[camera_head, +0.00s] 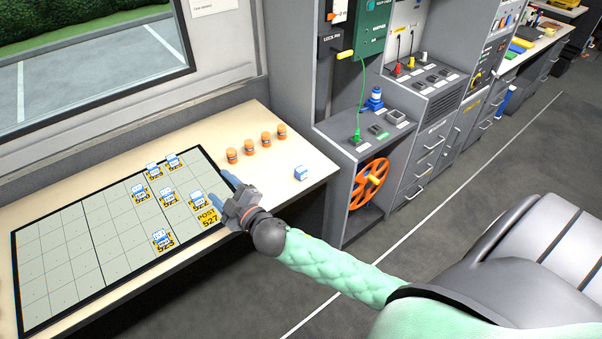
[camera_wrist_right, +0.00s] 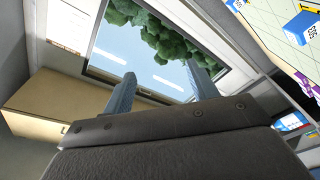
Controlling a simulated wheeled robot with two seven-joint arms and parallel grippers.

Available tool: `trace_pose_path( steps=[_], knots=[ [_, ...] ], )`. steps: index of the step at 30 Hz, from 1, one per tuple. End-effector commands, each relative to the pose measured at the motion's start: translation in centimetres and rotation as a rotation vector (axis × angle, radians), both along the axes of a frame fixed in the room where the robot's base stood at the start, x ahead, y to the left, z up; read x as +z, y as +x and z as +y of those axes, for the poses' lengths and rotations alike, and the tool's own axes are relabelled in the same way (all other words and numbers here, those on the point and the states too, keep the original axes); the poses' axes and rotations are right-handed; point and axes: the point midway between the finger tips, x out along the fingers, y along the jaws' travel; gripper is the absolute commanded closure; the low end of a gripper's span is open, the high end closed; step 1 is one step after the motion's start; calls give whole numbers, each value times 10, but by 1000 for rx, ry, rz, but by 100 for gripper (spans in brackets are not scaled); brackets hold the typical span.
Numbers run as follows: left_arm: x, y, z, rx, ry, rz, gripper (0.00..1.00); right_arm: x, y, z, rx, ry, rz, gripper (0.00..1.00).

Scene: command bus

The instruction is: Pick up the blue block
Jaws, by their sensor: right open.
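A small blue and white block (camera_head: 301,173) sits alone on the bare right part of the wooden table (camera_head: 262,189). Several other blue and white blocks, such as one block (camera_head: 162,237), stand on yellow tags on the gridded board (camera_head: 60,260). My right gripper (camera_head: 220,188) is over the board's right edge, left of the lone block and apart from it. Its two blue fingers are spread and empty; they also show in the right wrist view (camera_wrist_right: 163,90). A blue block (camera_wrist_right: 300,27) shows at that view's upper right; I cannot tell which one. My left gripper is not in view.
Several orange cylinders (camera_head: 249,147) stand in a row behind the board. A yellow tag marked POST 527 (camera_head: 207,217) lies close to my gripper. A grey cabinet (camera_head: 345,190) with an orange reel (camera_head: 368,184) stands right of the table. The table's front right is clear.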

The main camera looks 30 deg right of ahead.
Motion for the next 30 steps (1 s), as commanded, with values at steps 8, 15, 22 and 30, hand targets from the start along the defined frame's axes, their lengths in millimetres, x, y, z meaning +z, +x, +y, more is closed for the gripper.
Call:
trace_pose_path(
  steps=[8, 15, 22, 30],
  knots=[
    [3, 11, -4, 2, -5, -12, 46, 46, 16, 49, 292, -241, -296, 42],
    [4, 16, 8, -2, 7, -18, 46, 30, 20, 83, 692, -611, -497, 42],
    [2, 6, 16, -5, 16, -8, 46, -33, 29, 49, 1087, -1038, -486, 42],
    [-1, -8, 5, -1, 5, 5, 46, -94, 61, -99, 1463, -1544, -143, 42]
  ],
)
